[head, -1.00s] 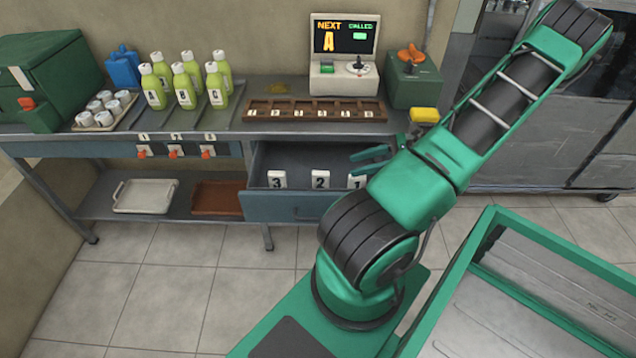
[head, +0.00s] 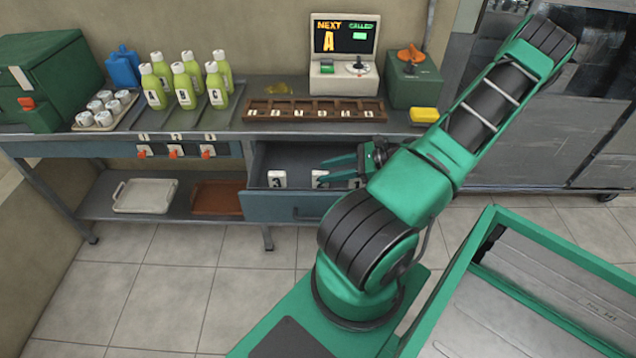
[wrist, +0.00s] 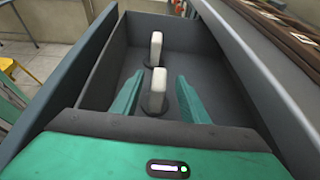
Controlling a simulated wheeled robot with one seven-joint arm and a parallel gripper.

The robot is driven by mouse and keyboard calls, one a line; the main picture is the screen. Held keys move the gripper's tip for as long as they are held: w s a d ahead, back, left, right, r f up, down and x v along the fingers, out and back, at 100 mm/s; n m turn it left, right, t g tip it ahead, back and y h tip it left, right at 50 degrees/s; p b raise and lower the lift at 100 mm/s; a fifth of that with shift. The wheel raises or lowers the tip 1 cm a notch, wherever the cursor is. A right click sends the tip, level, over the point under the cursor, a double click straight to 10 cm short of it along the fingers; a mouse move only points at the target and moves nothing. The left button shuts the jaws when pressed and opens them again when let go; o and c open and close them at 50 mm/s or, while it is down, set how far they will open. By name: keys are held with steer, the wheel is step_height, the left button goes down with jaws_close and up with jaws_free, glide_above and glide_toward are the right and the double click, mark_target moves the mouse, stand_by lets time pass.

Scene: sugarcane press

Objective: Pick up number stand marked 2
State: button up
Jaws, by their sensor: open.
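The number stand marked 2 (head: 318,179) is a small white upright block in the open drawer (head: 290,206), partly covered by my gripper in the head view. My gripper (head: 320,170) is open, its green fingers reaching into the drawer around stand 2. In the wrist view, my gripper (wrist: 160,76) has the nearer white stand (wrist: 155,92), on a dark round base, between its fingers, with visible gaps on both sides. Its number does not show there. The stand marked 3 (head: 277,179) is left of it, and shows farther on in the wrist view (wrist: 156,48). The stand marked 1 (head: 356,183) is partly hidden.
The drawer walls rise close around my gripper, under the counter edge. A slotted brown rack (head: 314,110), a display machine (head: 343,60), a yellow sponge (head: 424,115) and several green bottles (head: 183,87) stand on the counter above. Drawer floor beyond stand 3 looks clear.

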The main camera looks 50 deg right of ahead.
steer(key=shift+w+a, duration=0.15)
jaws_close()
